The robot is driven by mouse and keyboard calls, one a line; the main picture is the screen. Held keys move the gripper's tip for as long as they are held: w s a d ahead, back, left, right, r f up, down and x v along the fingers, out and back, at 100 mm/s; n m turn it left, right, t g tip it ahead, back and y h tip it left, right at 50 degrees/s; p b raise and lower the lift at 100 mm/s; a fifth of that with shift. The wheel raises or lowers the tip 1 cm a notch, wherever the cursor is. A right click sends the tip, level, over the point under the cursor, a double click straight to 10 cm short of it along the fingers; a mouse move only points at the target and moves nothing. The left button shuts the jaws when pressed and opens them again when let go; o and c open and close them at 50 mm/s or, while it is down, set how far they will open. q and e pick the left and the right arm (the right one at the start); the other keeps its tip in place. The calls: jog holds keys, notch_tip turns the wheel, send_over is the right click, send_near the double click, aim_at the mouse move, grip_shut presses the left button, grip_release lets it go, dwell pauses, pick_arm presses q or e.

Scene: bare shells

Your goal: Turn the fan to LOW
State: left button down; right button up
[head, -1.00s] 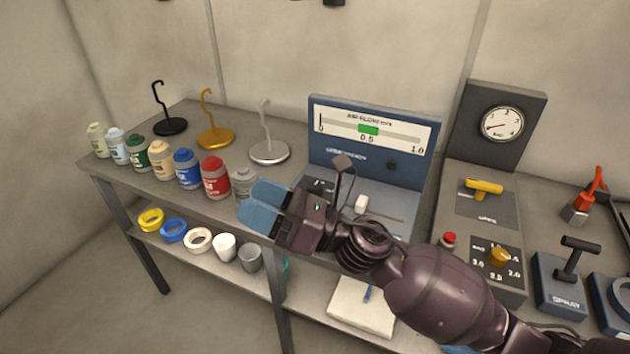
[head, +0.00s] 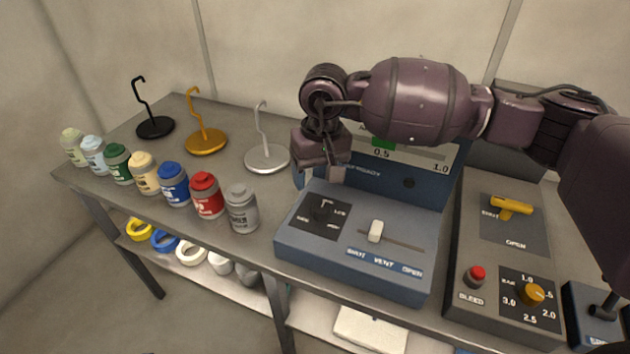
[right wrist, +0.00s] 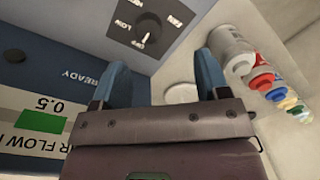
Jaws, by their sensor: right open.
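The fan control is a small black rotary knob (head: 323,208) on a dark plate at the left of the blue console (head: 355,275). It also shows at the top of the right wrist view (right wrist: 147,26), with a LOW label beside it. My left gripper is not in view.
A white slider (head: 376,231) sits right of the knob. A row of bottles, including a grey bottle (head: 242,210), stands left of the console. A silver hook stand (head: 267,157) is behind them. A grey panel (head: 490,255) with a yellow handle (head: 511,206) stands to the right.

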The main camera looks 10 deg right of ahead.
jog(key=w, duration=0.1)
send_over(322, 207)
jog(key=shift+h, duration=0.4)
notch_tip(322, 207, down, 4)
jog(key=shift+s+f+p, duration=0.15)
jog(key=shift+p, duration=0.15)
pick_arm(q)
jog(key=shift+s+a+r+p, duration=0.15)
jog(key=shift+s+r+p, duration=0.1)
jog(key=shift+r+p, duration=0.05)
pick_arm(e)
jog(key=shift+f, duration=2.95)
jog(key=shift+c, duration=0.4)
